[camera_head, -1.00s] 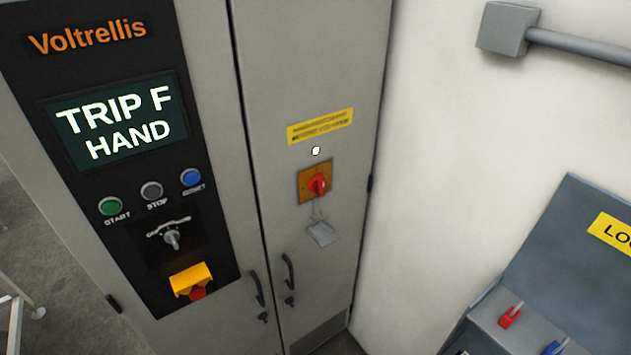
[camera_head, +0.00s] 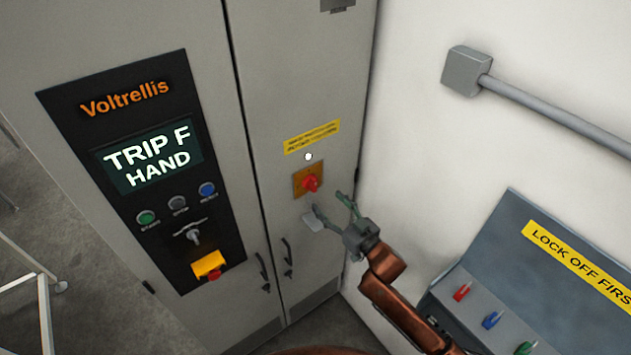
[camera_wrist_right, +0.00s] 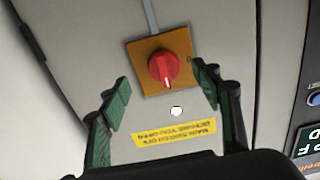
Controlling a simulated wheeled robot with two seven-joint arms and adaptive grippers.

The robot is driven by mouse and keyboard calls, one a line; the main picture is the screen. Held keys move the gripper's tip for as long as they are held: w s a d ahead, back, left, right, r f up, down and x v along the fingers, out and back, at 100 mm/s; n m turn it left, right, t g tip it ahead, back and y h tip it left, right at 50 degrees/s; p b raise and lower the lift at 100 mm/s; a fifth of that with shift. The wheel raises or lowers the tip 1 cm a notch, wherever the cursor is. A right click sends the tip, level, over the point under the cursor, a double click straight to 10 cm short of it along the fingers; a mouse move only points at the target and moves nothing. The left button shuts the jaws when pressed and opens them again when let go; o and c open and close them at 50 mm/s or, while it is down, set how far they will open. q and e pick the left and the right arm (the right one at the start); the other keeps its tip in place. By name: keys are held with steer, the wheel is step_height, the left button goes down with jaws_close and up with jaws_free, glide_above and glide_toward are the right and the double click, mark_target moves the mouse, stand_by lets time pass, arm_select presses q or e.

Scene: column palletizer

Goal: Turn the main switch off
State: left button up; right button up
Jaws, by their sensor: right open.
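The main switch is a red rotary knob (camera_head: 310,183) on an orange-yellow plate (camera_head: 299,192) on the right cabinet door. In the right wrist view the red knob (camera_wrist_right: 164,68) shows a white mark, and the picture is upside down, with the yellow label (camera_wrist_right: 174,134) below it. My right gripper (camera_head: 332,202) is open and empty, just below and right of the knob in the head view. In the wrist view its green-padded fingers (camera_wrist_right: 160,85) stand apart on either side of the knob, which appears ahead of them. My left gripper is not in view.
Door handles (camera_head: 287,257) sit lower. The Voltrellis panel (camera_head: 150,142) reads TRIP F HAND. A lock-off station (camera_head: 520,262) stands at right, by the white wall.

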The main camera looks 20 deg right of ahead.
mark_target(315, 189)
steer(key=x, duration=0.2)
steer(key=p+x, duration=0.1)
steer(key=x, duration=0.4)
steer(key=shift+w+a+r+p, duration=0.25)
steer(key=shift+w+r+p, duration=0.05)
steer(key=shift+c, duration=0.5)
steer(key=c, duration=1.1)
steer(key=shift+o, duration=0.2)
